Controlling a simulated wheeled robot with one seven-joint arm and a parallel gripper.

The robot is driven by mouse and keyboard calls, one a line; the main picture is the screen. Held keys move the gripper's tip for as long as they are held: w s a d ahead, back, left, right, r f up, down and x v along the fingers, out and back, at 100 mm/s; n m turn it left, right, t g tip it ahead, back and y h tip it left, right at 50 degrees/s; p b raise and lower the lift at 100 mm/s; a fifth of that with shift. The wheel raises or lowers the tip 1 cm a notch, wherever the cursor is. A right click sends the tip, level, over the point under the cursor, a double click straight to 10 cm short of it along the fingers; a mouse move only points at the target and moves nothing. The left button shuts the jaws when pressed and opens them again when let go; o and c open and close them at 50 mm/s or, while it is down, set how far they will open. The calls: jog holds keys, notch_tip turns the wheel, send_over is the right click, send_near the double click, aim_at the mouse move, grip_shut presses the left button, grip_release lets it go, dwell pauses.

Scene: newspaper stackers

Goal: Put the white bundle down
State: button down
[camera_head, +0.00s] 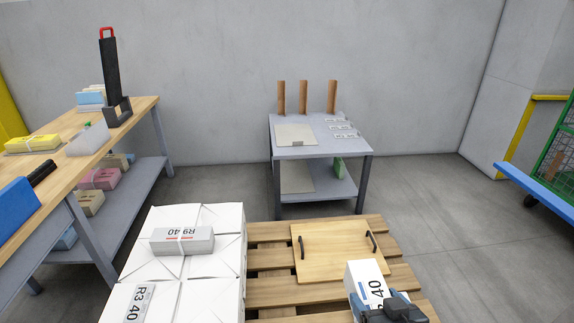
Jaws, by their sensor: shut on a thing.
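A white bundle (362,274) with a label ending in "40" and a blue mark shows at the lower right, over the wooden pallet (266,259). My gripper (384,301), blue and dark, is shut on its near end. The near part of the bundle is hidden by my gripper. I cannot tell whether the bundle touches the pallet or is held above it.
A wooden board (330,251) with two dark handles lies behind my gripper. A grey table (345,147) stands beyond; a wooden workbench (136,112) is at left.

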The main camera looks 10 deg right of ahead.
jog(key=shift+s+r+p, duration=0.2)
jog(key=shift+r+p, duration=0.65)
jog(key=shift+p, duration=0.75)
jog(key=shift+s+r+p, duration=0.15)
jog(key=shift+r+p, duration=0.75)
jog(key=shift+p, duration=0.7)
jog(key=shift+s+r+p, duration=0.2)
jog(key=shift+r+p, duration=0.65)
jog(key=shift+p, duration=0.75)
jog(key=s+r+p, duration=0.1)
jog(key=p, duration=0.2)
jog(key=shift+r+p, duration=0.1)
jog(key=shift+p, duration=0.3)
